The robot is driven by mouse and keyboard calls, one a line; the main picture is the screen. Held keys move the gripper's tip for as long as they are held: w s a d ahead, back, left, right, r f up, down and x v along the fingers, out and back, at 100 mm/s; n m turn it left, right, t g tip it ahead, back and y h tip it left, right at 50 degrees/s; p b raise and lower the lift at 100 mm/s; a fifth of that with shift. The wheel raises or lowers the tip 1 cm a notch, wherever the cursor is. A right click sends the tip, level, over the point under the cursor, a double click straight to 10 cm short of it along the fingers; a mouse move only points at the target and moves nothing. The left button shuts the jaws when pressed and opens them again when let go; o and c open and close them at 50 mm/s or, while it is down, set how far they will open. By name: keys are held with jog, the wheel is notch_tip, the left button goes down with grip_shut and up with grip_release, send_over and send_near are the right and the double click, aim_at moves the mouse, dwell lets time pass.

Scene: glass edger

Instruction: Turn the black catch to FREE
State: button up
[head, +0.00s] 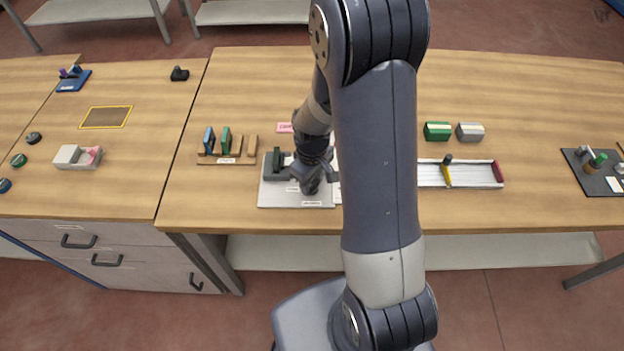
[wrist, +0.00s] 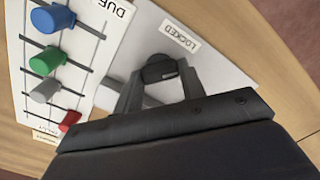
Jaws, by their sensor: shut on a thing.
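The black catch (wrist: 160,68) is a small dark knob on a light grey plate (wrist: 215,65). In the wrist view it sits between the two fingertips of my gripper (wrist: 158,78), which is shut on it. A label reading LOCKED (wrist: 180,37) lies on the plate just beyond the catch. In the head view my gripper (head: 312,183) is low over the plate (head: 275,199), and the catch is mostly hidden by it. Two small labels show on the plate's front there, too small to read. No FREE label is legible in either view.
A white board with blue (wrist: 52,17), green (wrist: 47,60), grey and red pegs lies close beside the plate. A wooden rack (head: 228,158) stands left of the plate. A white track with a yellow slider (head: 447,175) lies to the right. The table's front edge is near.

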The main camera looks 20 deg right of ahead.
aim_at(312, 183)
jog(key=shift+m, duration=0.3)
jog(key=m+b, duration=0.2)
jog(key=m, duration=0.1)
jog(key=shift+f+m, duration=0.1)
jog(key=shift+m, duration=0.2)
jog(key=m+b, duration=0.2)
jog(key=m, duration=0.3)
jog(key=shift+m, duration=0.3)
jog(key=o, duration=1)
notch_tip(312, 183, up, 11)
dwell(0.3)
